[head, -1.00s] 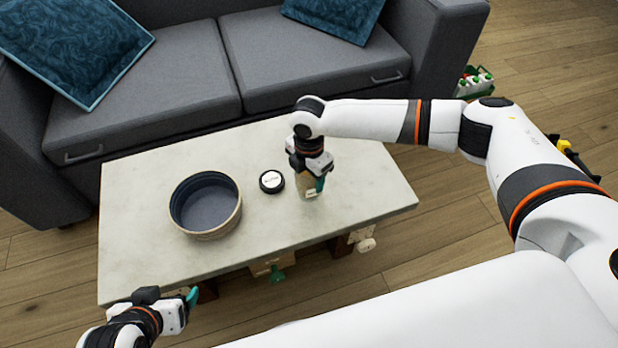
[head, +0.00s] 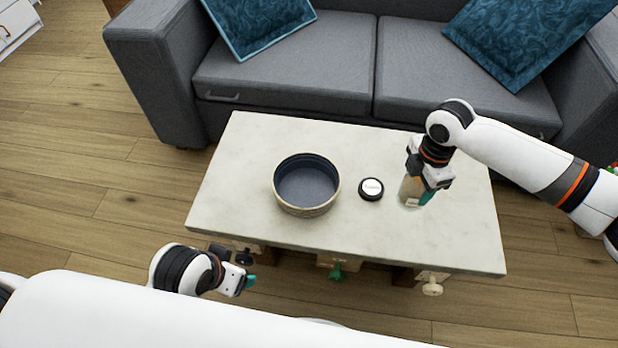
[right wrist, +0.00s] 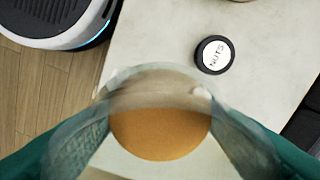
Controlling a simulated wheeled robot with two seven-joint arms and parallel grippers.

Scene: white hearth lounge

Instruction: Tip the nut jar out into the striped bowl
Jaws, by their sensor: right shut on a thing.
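The bowl (head: 307,187), dark blue inside with a tan outer wall, stands upright on the table and looks empty. My right gripper (head: 426,192) is shut on the nut jar (head: 408,191), to the right of the bowl. The jar looks upright, on or just over the table; I cannot tell which. In the right wrist view the jar (right wrist: 160,135) is open at the top, with brown contents between the fingers.
The pale table (head: 240,190) has free room around the bowl and in front of the jar. A grey sofa (head: 290,75) with blue cushions stands behind it. Knobs, one green (head: 338,271), stick out under the table's front edge.

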